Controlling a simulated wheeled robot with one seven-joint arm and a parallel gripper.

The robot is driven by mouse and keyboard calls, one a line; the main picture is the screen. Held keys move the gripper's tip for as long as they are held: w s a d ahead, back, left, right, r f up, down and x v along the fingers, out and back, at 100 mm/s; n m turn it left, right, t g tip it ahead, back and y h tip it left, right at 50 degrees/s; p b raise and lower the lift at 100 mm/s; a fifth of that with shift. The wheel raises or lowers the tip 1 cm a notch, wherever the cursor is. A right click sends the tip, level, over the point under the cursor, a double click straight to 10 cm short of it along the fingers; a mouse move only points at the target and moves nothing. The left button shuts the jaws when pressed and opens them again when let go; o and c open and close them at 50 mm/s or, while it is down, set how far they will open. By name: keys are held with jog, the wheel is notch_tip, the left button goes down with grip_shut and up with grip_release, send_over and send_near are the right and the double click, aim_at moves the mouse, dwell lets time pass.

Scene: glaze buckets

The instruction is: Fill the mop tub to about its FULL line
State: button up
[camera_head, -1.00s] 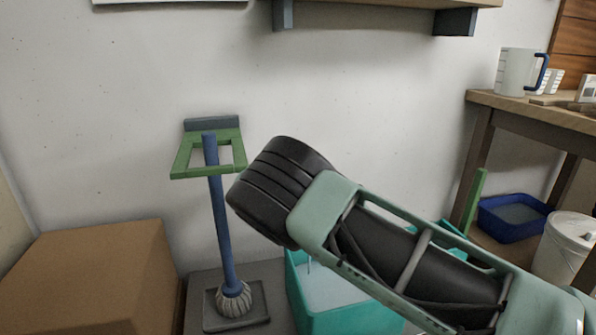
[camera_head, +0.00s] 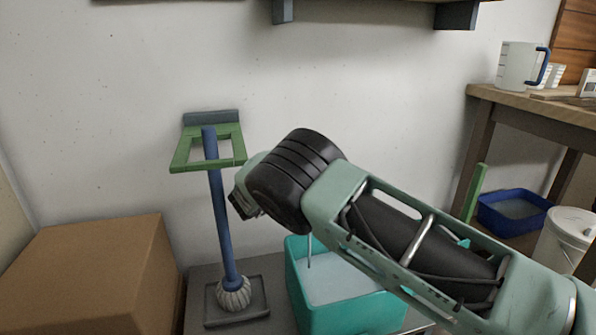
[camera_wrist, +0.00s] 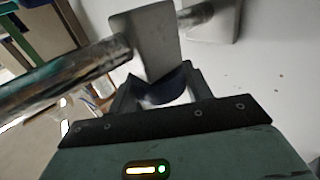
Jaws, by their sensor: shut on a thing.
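The teal mop tub (camera_head: 350,318) stands on the floor below my arm, with pale water (camera_head: 345,283) in it. A thin stream (camera_head: 309,250) comes down into the water near the tub's left side; its upper end is hidden behind my arm. I cannot make out a FULL line. In the wrist view a metal pipe (camera_wrist: 60,75) and a grey block (camera_wrist: 147,42) show in front of my gripper (camera_wrist: 160,82). My gripper is shut on a dark blue piece (camera_wrist: 168,88) beside the block, which looks like a tap handle. The fingertips are hidden in the head view.
A blue mop (camera_head: 220,220) stands left of the tub, by a green holder (camera_head: 180,155) on the wall. A cardboard box (camera_head: 90,275) is at the lower left. At the right, a bench (camera_head: 525,112) carries a jug (camera_head: 517,65), near a blue basin (camera_head: 510,215) and white bucket (camera_head: 565,240).

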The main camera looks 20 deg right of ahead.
jog(key=shift+a+f, duration=0.1)
jog(key=shift+a, duration=0.15)
dwell(0.3)
jog(key=o, duration=1)
jog(key=shift+s, duration=0.1)
jog(key=shift+c, duration=0.2)
jog(key=shift+d, duration=0.1)
